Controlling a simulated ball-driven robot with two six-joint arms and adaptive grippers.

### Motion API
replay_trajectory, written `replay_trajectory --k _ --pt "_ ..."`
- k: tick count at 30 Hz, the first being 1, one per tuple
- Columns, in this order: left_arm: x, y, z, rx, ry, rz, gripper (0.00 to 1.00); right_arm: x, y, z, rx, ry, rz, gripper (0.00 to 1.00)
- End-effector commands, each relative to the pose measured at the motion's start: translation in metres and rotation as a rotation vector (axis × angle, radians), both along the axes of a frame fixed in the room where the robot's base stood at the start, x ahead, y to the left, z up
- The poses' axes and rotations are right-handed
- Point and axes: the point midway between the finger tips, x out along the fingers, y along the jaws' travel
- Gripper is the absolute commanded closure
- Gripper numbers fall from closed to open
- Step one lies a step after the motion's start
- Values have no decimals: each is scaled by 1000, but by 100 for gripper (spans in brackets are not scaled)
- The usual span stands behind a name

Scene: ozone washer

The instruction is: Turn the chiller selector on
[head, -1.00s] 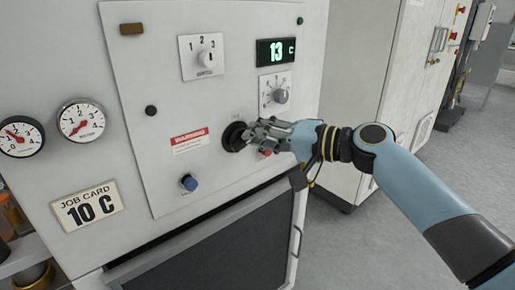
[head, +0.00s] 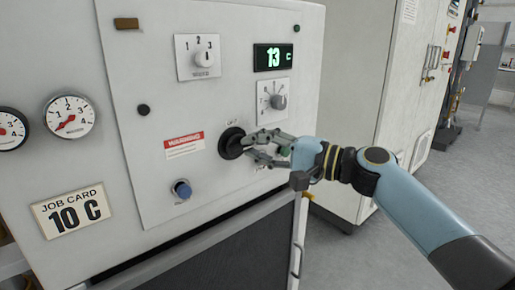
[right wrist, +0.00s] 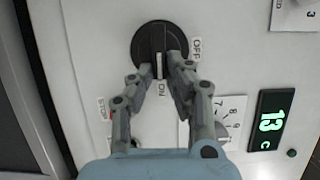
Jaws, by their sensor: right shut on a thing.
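The chiller selector (head: 229,143) is a round black rotary knob on the grey-white panel, marked OFF above it in the head view. In the right wrist view the selector (right wrist: 150,38) shows OFF to its right and ON just below it. The white line on its handle points down to the ON mark. My right gripper (head: 246,146) is at the selector, and in the right wrist view its fingers (right wrist: 160,70) are shut on the handle from both sides. The fingertips hide part of the handle. My left gripper is not in view.
A green display (head: 273,57) reads 13 C. A numbered dial (head: 277,101), a three-position knob (head: 204,58), a blue button (head: 182,189) and a red warning label (head: 184,145) share the panel. Open floor lies to the right.

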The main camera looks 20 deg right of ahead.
Motion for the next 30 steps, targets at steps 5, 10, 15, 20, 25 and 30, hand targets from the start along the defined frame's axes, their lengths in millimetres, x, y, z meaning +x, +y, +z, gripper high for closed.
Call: replay_trajectory --k 5,10,15,20,25,30 --pt "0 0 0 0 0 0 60 0 0 -1 0 3 -1 100" --pt "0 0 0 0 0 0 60 0 0 -1 0 3 0 68" --pt "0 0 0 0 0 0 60 0 0 -1 0 1 0 63" --pt "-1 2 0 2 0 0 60 -2 -2 -1 -1 1 0 63" --pt "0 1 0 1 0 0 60 -18 -17 -2 -6 3 1 63" --pt "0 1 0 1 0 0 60 -47 -43 -3 -8 5 1 63"
